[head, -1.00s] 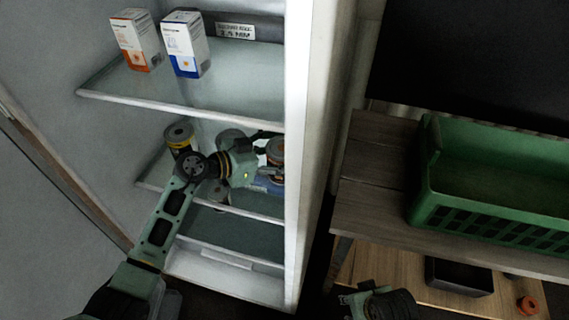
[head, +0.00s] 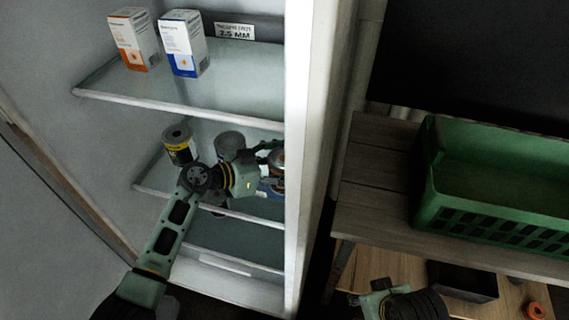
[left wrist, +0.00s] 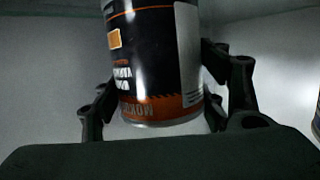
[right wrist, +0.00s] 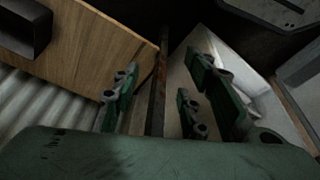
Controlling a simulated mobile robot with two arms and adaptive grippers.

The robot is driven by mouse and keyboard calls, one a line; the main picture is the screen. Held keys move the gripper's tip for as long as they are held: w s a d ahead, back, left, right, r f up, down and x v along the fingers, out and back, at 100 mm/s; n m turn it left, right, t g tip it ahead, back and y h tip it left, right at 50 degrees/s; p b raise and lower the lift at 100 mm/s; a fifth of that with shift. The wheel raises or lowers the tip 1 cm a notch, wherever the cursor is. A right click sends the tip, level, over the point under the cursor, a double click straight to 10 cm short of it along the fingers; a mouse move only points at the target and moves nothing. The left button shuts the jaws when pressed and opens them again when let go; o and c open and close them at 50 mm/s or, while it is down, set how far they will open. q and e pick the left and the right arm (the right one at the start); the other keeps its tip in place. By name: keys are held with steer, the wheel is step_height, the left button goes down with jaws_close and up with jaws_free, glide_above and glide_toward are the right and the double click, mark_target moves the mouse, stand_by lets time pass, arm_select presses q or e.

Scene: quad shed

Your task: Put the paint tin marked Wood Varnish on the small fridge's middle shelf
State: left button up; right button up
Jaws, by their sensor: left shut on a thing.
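The dark tin with an orange band (left wrist: 155,65) is between my left gripper's fingers in the left wrist view; its lettering is upside down and looks like Wood Varnish. In the head view its top (head: 278,157) shows partly behind the fridge's right wall. My left gripper (head: 262,160) is shut on it, inside the small fridge (head: 298,150), above the middle shelf (head: 150,189). I cannot tell whether the tin touches the shelf. My right gripper (head: 375,298) is open and empty outside the fridge, right of it; its spread fingers show in the right wrist view (right wrist: 165,95).
A yellow-labelled tin (head: 178,146) and a grey tin (head: 229,143) stand on the middle shelf. Something blue (head: 266,188) is below the held tin. Two boxes, orange (head: 134,38) and blue (head: 184,42), stand on the upper shelf. A green crate (head: 430,205) is on the bench right.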

arm_select(q)
steer(key=o, duration=2)
arm_select(e)
steer(key=shift+f, duration=0.1)
arm_select(q)
steer(key=shift+s+a+r, duration=0.1)
steer(key=shift+a+r, duration=0.05)
steer(key=shift+a, duration=0.1)
steer(key=p+v, duration=0.3)
steer(key=v, duration=0.8)
steer(key=shift+s+a, duration=0.15)
arm_select(e)
step_height(320, 180, down, 11)
steer(key=shift+a+g, duration=0.15)
steer(key=shift+g, duration=0.15)
arm_select(q)
steer(key=shift+r, duration=0.1)
